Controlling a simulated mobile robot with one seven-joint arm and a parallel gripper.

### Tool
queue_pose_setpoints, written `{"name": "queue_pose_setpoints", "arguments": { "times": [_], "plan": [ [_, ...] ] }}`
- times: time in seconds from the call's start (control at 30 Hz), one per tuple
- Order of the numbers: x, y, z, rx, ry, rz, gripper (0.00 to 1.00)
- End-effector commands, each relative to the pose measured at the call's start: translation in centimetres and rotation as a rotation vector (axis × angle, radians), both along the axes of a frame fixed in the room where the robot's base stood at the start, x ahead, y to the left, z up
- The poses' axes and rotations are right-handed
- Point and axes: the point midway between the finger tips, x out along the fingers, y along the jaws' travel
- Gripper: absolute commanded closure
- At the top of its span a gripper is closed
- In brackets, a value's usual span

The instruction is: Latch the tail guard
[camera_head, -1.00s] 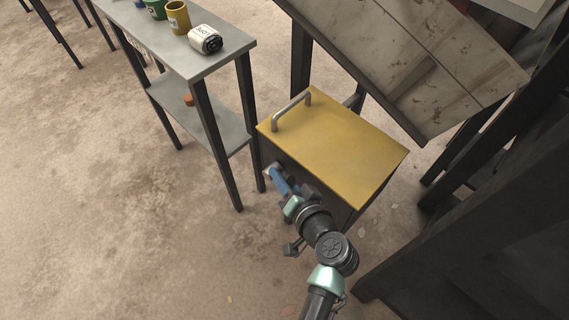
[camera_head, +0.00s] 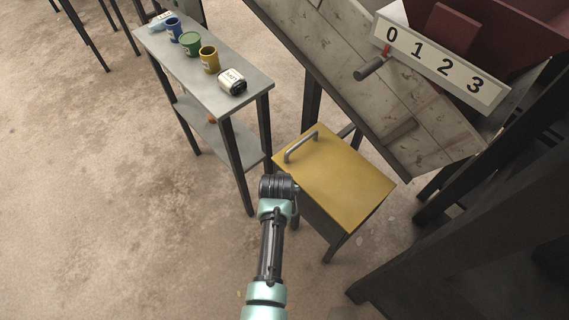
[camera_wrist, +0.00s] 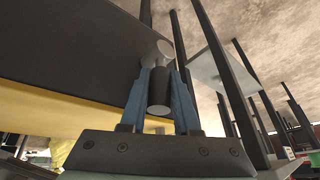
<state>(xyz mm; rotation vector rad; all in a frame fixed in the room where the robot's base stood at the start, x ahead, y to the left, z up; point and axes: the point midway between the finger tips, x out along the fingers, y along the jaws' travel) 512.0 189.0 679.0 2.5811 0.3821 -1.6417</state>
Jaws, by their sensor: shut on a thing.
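The tail guard appears to be the box with a yellow top (camera_head: 345,188) and a bent metal handle (camera_head: 301,146). It stands below the sloping chute, and its top looks closed. In the wrist view its dark side panel (camera_wrist: 65,45) fills the upper left, with a yellow surface (camera_wrist: 50,112) below. My gripper (camera_wrist: 160,84) has its blue fingers shut on a dark cylindrical grip (camera_wrist: 159,96), with a pale round metal end (camera_wrist: 164,47) just beyond it, beside the panel. In the head view my arm hides the fingers and the grip. Whether the latch is engaged cannot be told.
The worn chute (camera_head: 365,75) and a number plate (camera_head: 440,68) lie above right. Dark beams (camera_head: 450,235) fill the right. Floor at left is clear.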

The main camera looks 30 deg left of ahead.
Motion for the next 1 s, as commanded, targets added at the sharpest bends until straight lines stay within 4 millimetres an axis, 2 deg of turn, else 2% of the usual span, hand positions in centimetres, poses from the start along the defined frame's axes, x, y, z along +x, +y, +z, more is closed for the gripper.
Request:
{"name": "queue_pose_setpoints", "arguments": {
  "times": [0.3, 0.8, 0.83, 0.87, 1.0],
  "plan": [
    [0.17, 0.51, -0.01, -0.096, 0.035, 0.002, 1.0],
    [0.19, 0.58, -0.05, -0.112, 0.039, 0.004, 1.0],
    [0.19, 0.58, -0.05, -0.112, 0.039, 0.005, 0.65],
    [0.19, 0.58, -0.05, -0.112, 0.039, 0.004, 0.59],
    [0.19, 0.59, -0.05, -0.11, 0.04, 0.003, 0.58]
  ]
}}
